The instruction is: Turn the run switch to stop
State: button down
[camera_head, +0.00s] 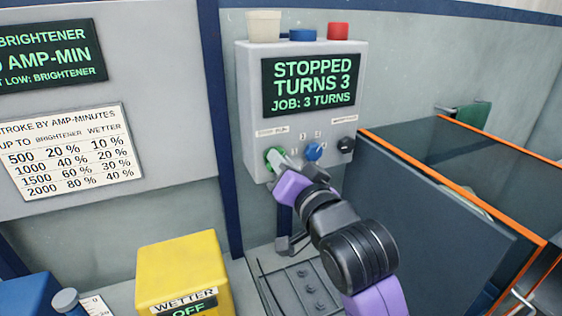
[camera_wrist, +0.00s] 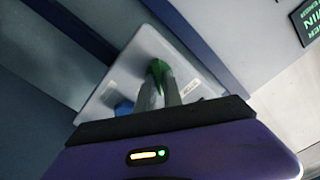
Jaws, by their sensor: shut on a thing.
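The run switch is a green knob (camera_head: 273,154) at the lower left of the light grey control box (camera_head: 250,110). The box's screen (camera_head: 311,85) reads "STOPPED, TURNS 3, JOB: 3 TURNS". My gripper (camera_head: 280,161) is at the green knob, its fingers closed on it and partly hiding it. In the wrist view the two fingers (camera_wrist: 160,92) hold the green knob (camera_wrist: 158,68) between their tips. The knob's pointer and the small labels around it are hidden or too small to read.
A blue knob (camera_head: 313,151) and a black knob (camera_head: 347,144) sit right of the green one. White, blue and red parts top the box. A dark orange-edged tank (camera_head: 430,200) stands close on the right. A yellow wetter box (camera_head: 183,268) stands below left.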

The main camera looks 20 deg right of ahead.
jog(key=shift+n, duration=0.3)
jog(key=n, duration=1.3)
jog(key=shift+a, duration=0.3)
jog(key=shift+n, duration=0.3)
jog(key=c, duration=1.5)
grip_release()
jog(key=shift+s, duration=0.15)
jog(key=shift+s+b, duration=0.55)
jog(key=shift+s, duration=3.2)
